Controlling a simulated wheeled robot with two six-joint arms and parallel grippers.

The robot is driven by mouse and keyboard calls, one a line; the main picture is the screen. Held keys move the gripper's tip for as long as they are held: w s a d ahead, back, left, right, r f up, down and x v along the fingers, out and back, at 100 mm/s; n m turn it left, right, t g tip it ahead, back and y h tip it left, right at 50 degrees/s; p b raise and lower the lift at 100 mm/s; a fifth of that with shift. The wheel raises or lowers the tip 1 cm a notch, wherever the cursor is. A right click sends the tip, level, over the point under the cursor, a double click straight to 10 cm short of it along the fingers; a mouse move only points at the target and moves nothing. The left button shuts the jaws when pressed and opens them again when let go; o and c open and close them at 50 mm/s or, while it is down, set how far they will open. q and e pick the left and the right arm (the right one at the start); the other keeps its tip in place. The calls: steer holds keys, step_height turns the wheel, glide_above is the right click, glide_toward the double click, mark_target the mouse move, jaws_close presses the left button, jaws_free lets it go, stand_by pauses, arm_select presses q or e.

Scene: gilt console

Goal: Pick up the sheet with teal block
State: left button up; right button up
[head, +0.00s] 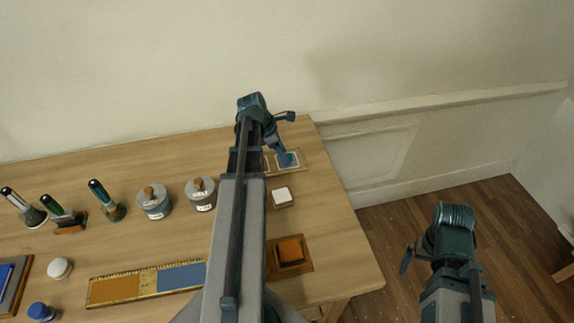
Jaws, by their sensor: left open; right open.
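A small pale-edged sheet with a blue-teal patch (293,159) lies on a wooden tray (302,169) near the table's far right edge. Part of the sheet and tray is hidden by my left gripper and arm. My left gripper (284,140) is over that tray, with a finger reaching down at the sheet; I cannot tell whether it touches. It is open, with nothing seen held. My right gripper (409,259) is open and empty, off the table's right side above the floor.
Left are lidded grey pots (154,204), pens in stands (103,199), a long panel with orange and blue fields (182,276), and a white knob (60,268). A wall stands behind.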

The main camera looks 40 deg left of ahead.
arm_select(q)
steer(key=shift+w+d+f, duration=0.1)
steer(key=shift+f, duration=0.25)
steer(key=shift+r, duration=0.1)
arm_select(e)
steer(key=shift+f, duration=0.25)
arm_select(q)
jaws_close()
steer(key=shift+r, duration=0.1)
